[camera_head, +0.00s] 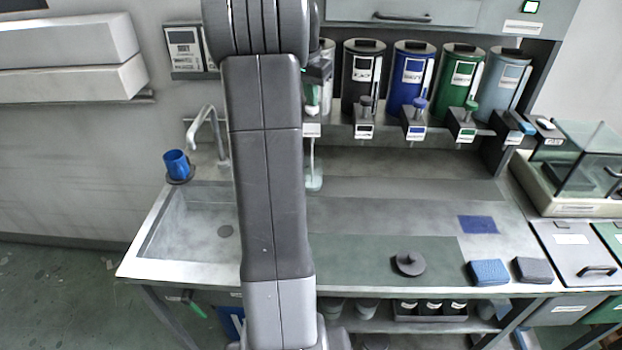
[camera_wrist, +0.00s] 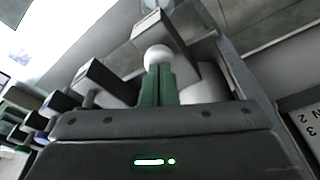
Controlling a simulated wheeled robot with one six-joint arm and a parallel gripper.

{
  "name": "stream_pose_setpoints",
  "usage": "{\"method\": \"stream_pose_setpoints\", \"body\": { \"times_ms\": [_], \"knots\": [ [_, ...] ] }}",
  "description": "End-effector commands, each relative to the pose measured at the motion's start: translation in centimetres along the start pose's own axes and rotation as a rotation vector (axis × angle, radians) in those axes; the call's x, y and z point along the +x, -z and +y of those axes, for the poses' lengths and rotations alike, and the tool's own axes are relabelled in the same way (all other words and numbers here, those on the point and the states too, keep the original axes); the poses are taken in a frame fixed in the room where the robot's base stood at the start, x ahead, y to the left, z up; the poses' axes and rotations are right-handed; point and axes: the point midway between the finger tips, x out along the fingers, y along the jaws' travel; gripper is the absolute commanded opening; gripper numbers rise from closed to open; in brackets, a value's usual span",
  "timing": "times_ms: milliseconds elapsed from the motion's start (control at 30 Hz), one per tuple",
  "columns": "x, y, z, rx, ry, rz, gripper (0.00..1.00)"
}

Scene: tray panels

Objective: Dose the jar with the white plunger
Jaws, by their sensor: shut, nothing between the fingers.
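A pale, clear jar-like thing (camera_wrist: 150,22) shows past the bracket at the top. In the head view my arm hides most of the white dispenser. A pale upright form (camera_head: 314,182), perhaps the jar, stands on the counter just right of my arm.
Black (camera_head: 362,85), blue (camera_head: 410,85), green (camera_head: 460,85) and light blue (camera_head: 505,88) canisters stand in a row to the right, each with its own bracket. A tap (camera_head: 208,125) and blue cup (camera_head: 177,163) are left.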

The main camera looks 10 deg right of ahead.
Motion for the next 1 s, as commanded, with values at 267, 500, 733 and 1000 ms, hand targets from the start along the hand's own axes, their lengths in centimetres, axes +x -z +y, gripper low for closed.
{"method": "stream_pose_setpoints", "body": {
  "times_ms": [267,500,733,1000],
  "knots": [
    [-0.1,-0.1,0.0,0.000,-0.003,-0.006,0.00],
    [-1.5,0.2,0.0,0.000,-0.003,-0.006,0.00],
    [-3.0,0.5,0.0,0.000,-0.002,-0.004,0.00],
    [-4.0,0.8,0.0,0.000,-0.001,-0.003,0.00]
  ]
}}
